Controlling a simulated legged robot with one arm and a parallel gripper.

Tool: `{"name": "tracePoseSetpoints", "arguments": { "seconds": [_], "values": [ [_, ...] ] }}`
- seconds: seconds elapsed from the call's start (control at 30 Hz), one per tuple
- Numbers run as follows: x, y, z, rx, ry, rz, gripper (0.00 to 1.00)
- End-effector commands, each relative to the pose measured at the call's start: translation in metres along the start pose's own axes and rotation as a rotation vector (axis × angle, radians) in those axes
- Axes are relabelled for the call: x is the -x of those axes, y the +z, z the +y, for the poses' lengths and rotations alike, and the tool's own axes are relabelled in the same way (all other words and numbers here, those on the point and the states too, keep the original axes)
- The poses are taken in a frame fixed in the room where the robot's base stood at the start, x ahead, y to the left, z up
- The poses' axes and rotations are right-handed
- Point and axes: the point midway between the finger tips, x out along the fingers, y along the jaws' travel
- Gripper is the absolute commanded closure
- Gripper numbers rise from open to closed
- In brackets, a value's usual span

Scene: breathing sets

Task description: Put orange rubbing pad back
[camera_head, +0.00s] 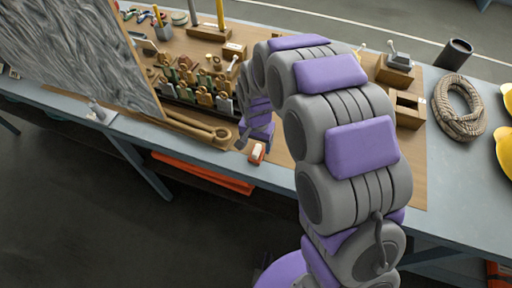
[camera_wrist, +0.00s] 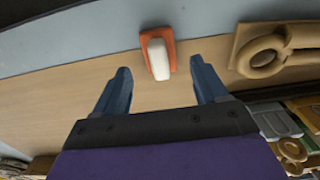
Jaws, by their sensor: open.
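The orange rubbing pad (camera_head: 257,154) has a white grip on top and lies at the front edge of the wooden board on the table. In the wrist view the pad (camera_wrist: 157,52) lies ahead of the fingertips, roughly centred between them. My gripper (camera_wrist: 160,80) is open and empty, with its two dark fingers apart on either side of the pad's line. In the head view my gripper (camera_head: 243,133) hangs low beside the pad, partly hidden by my arm. I cannot tell its exact height above the board.
A wooden ring-ended piece (camera_head: 180,126) lies next to the pad, and it also shows in the wrist view (camera_wrist: 270,52). A rack with several small tools (camera_head: 200,85) stands behind. A large grey panel (camera_head: 80,45) stands at left. A rope coil (camera_head: 458,108) lies at right.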

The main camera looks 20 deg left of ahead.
Motion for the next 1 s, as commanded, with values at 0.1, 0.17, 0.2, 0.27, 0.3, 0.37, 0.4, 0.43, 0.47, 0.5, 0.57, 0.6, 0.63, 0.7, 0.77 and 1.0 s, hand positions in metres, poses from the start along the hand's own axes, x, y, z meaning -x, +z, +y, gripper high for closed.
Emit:
{"name": "tracePoseSetpoints", "arguments": {
  "seconds": [0.1,0.17,0.2,0.27,0.3,0.37,0.4,0.43,0.47,0.5,0.57,0.6,0.63,0.7,0.77,1.0],
  "values": [
    [0.028,-0.001,0.000,0.000,-0.002,0.002,0.28],
    [0.039,-0.001,-0.001,0.000,-0.002,0.003,0.28],
    [0.046,-0.001,-0.001,0.001,-0.002,0.003,0.28],
    [0.056,0.000,0.000,0.001,0.000,0.001,0.28],
    [0.061,0.000,0.000,0.000,0.001,0.001,0.28],
    [0.068,-0.001,0.000,0.000,0.000,0.001,0.28],
    [0.071,0.000,-0.001,0.000,0.000,0.001,0.28],
    [0.073,0.000,-0.001,0.000,0.000,0.000,0.28],
    [0.075,0.000,-0.001,0.000,0.001,0.000,0.28],
    [0.076,0.000,-0.001,0.000,0.001,-0.001,0.28],
    [0.078,0.000,-0.001,0.000,0.002,-0.002,0.28],
    [0.078,0.000,-0.001,0.000,0.002,-0.003,0.28],
    [0.079,0.000,-0.001,0.000,0.002,-0.003,0.28],
    [0.078,0.000,-0.001,0.000,0.002,-0.003,0.28],
    [0.078,0.000,0.000,0.000,0.002,-0.003,0.28],
    [0.105,0.008,0.040,0.004,0.006,-0.010,0.28]
  ]
}}
